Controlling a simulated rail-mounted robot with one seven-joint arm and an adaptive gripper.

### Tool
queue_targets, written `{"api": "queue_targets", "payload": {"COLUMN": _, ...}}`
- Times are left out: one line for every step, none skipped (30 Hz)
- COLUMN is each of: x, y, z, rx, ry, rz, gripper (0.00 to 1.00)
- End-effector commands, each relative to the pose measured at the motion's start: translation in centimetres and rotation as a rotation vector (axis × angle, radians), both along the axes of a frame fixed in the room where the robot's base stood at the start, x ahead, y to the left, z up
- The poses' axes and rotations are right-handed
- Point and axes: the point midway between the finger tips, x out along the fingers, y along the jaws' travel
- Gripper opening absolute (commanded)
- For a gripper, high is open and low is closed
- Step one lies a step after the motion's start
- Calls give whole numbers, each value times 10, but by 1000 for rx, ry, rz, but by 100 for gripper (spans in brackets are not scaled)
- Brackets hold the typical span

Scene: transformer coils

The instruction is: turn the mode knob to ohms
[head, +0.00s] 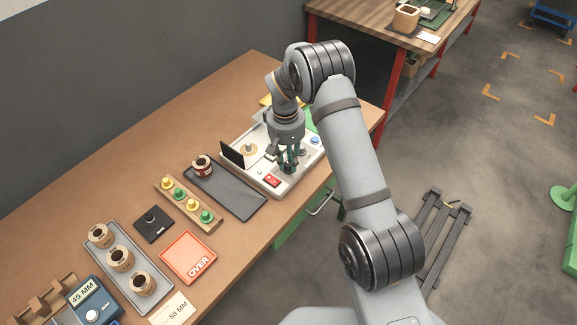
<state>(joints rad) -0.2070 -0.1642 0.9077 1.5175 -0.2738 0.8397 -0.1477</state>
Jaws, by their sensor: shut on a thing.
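The white tester (263,179) sits toward the back right of the wooden bench. It has a dark upright screen (232,154), a round brass-coloured part (249,149), a red part (271,180) and a blue button (315,140). My gripper (289,168) points straight down over the middle of the tester's top. Its fingers are shut on what appears to be the mode knob, which they hide. The knob's pointer and its mode markings cannot be read from here.
A dark mat (226,193) with a coil (202,165) lies left of the tester. A rack of yellow and green plugs (187,204), an orange OVER tray (188,257) and a grey tray of coils (126,280) stand further left. Bare bench lies behind them.

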Motion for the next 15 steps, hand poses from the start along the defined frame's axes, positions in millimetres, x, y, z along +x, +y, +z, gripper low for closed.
{"api": "queue_targets", "payload": {"x": 4, "y": 3, "z": -1, "rx": 6, "ry": -14, "rz": -23, "gripper": 0}}
{"api": "queue_targets", "payload": {"x": 4, "y": 3, "z": -1, "rx": 6, "ry": -13, "rz": -44, "gripper": 0}}
{"api": "queue_targets", "payload": {"x": 4, "y": 3, "z": 0, "rx": 6, "ry": -14, "rz": -66, "gripper": 0}}
{"api": "queue_targets", "payload": {"x": 5, "y": 3, "z": 0, "rx": 6, "ry": -15, "rz": -81, "gripper": 0}}
{"api": "queue_targets", "payload": {"x": 5, "y": 3, "z": 1, "rx": 6, "ry": -15, "rz": -94, "gripper": 0}}
{"api": "queue_targets", "payload": {"x": 5, "y": 3, "z": 1, "rx": 6, "ry": -15, "rz": -114, "gripper": 0}}
{"api": "queue_targets", "payload": {"x": 5, "y": 3, "z": 1, "rx": 6, "ry": -14, "rz": -125, "gripper": 0}}
{"api": "queue_targets", "payload": {"x": 5, "y": 3, "z": 1, "rx": 6, "ry": -14, "rz": -136, "gripper": 0}}
{"api": "queue_targets", "payload": {"x": 5, "y": 3, "z": 1, "rx": 6, "ry": -14, "rz": -150, "gripper": 0}}
{"api": "queue_targets", "payload": {"x": 5, "y": 3, "z": 2, "rx": 6, "ry": -14, "rz": -158, "gripper": 0}}
{"api": "queue_targets", "payload": {"x": 5, "y": 3, "z": 2, "rx": 6, "ry": -15, "rz": -165, "gripper": 0}}
{"api": "queue_targets", "payload": {"x": 5, "y": 3, "z": 2, "rx": 6, "ry": -15, "rz": -174, "gripper": 0}}
{"api": "queue_targets", "payload": {"x": 5, "y": 3, "z": 2, "rx": 7, "ry": -15, "rz": -180, "gripper": 0}}
{"api": "queue_targets", "payload": {"x": 5, "y": 3, "z": 2, "rx": 7, "ry": -15, "rz": -184, "gripper": 0}}
{"api": "queue_targets", "payload": {"x": 5, "y": 3, "z": 3, "rx": 7, "ry": -15, "rz": -189, "gripper": 0}}
